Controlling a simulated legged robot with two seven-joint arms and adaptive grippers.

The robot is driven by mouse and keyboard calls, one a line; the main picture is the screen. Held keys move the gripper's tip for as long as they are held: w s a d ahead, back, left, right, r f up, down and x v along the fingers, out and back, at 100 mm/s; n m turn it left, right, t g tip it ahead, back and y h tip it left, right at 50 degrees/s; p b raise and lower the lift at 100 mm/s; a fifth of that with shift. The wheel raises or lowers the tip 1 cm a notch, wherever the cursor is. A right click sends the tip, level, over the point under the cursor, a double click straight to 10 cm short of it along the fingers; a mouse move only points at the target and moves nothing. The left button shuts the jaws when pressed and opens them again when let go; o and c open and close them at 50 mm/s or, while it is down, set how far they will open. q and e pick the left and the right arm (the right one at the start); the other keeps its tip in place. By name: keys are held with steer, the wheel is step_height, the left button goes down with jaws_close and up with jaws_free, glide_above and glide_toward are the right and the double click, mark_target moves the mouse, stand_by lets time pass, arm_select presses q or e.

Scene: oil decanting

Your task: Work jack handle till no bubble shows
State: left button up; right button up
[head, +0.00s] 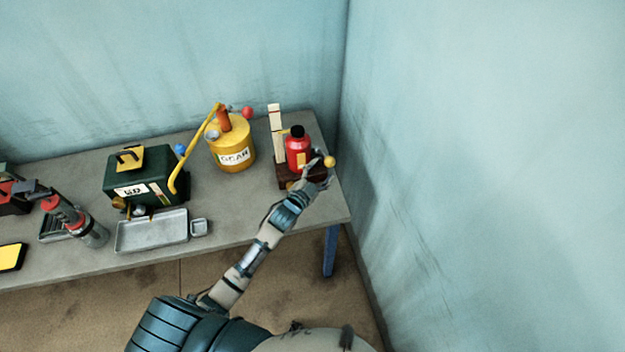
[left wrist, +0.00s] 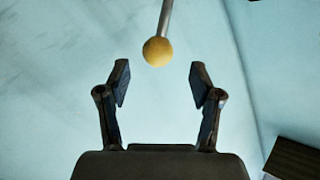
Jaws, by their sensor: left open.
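The red bottle jack (head: 297,148) with a dark cap stands on a dark wooden block (head: 288,183) at the right end of the table. Its handle ends in a yellow ball knob (head: 329,161). A pale upright strip with markings (head: 276,130) stands just left of the jack; no bubble can be made out. My left gripper (head: 318,168) is at the jack's right front, close to the knob. In the left wrist view it (left wrist: 159,80) is open and empty. The knob (left wrist: 157,51) and its grey rod (left wrist: 165,17) show just beyond the fingertips, between them sideways. My right gripper is out of view.
A yellow can (head: 233,150) with a curved yellow pump lever stands left of the jack. The wall (head: 420,150) is close on the right.

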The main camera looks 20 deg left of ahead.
arm_select(q)
steer(key=v, duration=0.5)
steer(key=shift+s+a, duration=0.3)
steer(key=shift+a, duration=0.2)
steer(key=shift+d, duration=0.2)
